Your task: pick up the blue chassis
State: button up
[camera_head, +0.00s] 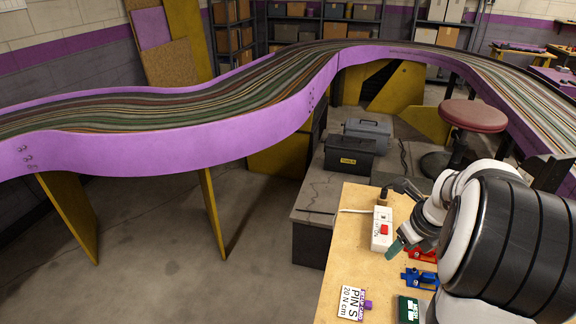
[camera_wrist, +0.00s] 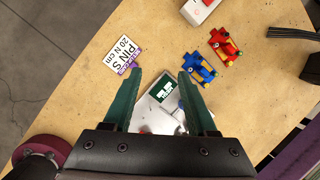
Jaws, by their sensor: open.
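The blue chassis (camera_head: 418,278) lies on the wooden bench top near the right, partly cut off by my arm in the head view. In the wrist view the blue chassis (camera_wrist: 199,69) lies beyond and just right of my right fingertip, clear of the jaws. My gripper (camera_wrist: 161,76) is open, with two green fingers spread apart and nothing held between them. In the head view my gripper (camera_head: 395,249) hangs over the bench, left of the chassis and behind it. Its fingers overlap there, so its height is hard to tell.
A red chassis (camera_wrist: 223,45) lies beside the blue one. A white box with a red switch (camera_head: 381,229), a PIN S card (camera_head: 350,302) and a green label (camera_wrist: 165,88) on a pale object are nearby. The purple-sided track (camera_head: 180,148) runs behind.

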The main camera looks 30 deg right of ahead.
aim_at(423, 277)
jog(key=s+d+f+m+h, duration=0.1)
jog(key=s+d+f+m, duration=0.1)
jog(key=s+d+m, duration=0.3)
jog(key=s+d+f+m+h, duration=0.1)
jog(key=s+d+f+m, duration=0.15)
jog(key=d, duration=0.35)
jog(key=shift+y, duration=0.3)
jog(key=x, duration=1)
jog(key=w+x, duration=0.1)
jog(key=x, duration=0.3)
jog(key=shift+w+f, duration=0.15)
jog(key=shift+f, duration=0.1)
grip_shut()
